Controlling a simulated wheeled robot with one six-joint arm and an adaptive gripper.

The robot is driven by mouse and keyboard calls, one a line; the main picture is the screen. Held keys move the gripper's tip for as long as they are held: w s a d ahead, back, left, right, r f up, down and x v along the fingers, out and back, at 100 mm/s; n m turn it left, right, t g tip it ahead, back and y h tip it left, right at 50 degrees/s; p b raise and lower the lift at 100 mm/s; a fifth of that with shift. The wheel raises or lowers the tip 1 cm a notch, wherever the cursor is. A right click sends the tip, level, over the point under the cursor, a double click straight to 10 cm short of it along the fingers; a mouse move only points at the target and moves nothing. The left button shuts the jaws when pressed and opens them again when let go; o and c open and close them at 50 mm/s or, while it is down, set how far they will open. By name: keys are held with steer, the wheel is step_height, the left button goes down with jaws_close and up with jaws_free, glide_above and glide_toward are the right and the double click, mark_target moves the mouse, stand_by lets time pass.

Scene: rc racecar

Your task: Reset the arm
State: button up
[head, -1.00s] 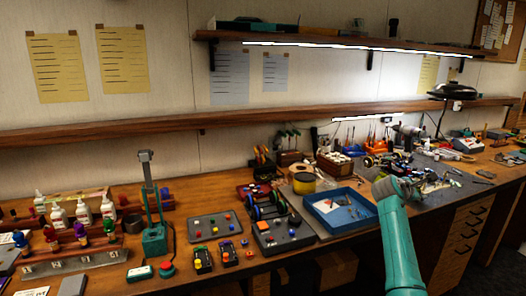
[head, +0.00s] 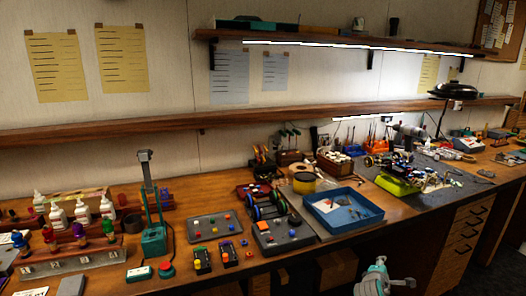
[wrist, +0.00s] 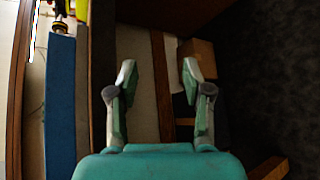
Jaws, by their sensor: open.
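My gripper (wrist: 159,72) is open and empty in the wrist view. Its two fingers stand wide apart, with nothing between them but the space below and under the bench. In the head view, part of my arm's end (head: 380,280) shows low at the bottom edge, in front of the bench and below the worktop. The fingers cannot be made out clearly there. A blue tray (head: 347,232) with small tools lies on the bench, above and left of my arm. A lime-green shell-like part (head: 398,186) lies near the racecar parts.
Drawers (head: 470,232) are at the right. The floor before the bench looks clear.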

steer(key=s+a+f+m+t+y, duration=0.1)
steer(key=s+a+f+y, duration=0.1)
steer(key=s+a+f, duration=0.45)
steer(key=s+a+f+m+y, duration=0.1)
steer(key=s+a+f+m, duration=0.15)
steer(key=s+f, duration=0.6)
steer(key=s+a+f+m+t+y, duration=0.1)
steer(key=s+a, duration=0.3)
steer(key=s, duration=0.6)
steer(key=s+a+m+y, duration=0.15)
steer(key=s+a, duration=0.25)
steer(key=s, duration=0.7)
steer(key=s+a+r+m+t+y, duration=0.1)
steer(key=s+a+r+m, duration=0.15)
steer(key=s, duration=0.65)
steer(key=s+a+r+m+y, duration=0.15)
steer(key=s+r, duration=0.25)
steer(key=s, duration=0.4)
steer(key=s+a+r+m+t, duration=0.1)
steer(key=s+r+m, duration=0.4)
steer(key=s+r, duration=0.7)
steer(key=shift+s+a+r, duration=0.25)
steer(key=shift+a+r, duration=0.15)
steer(key=shift+r, duration=0.5)
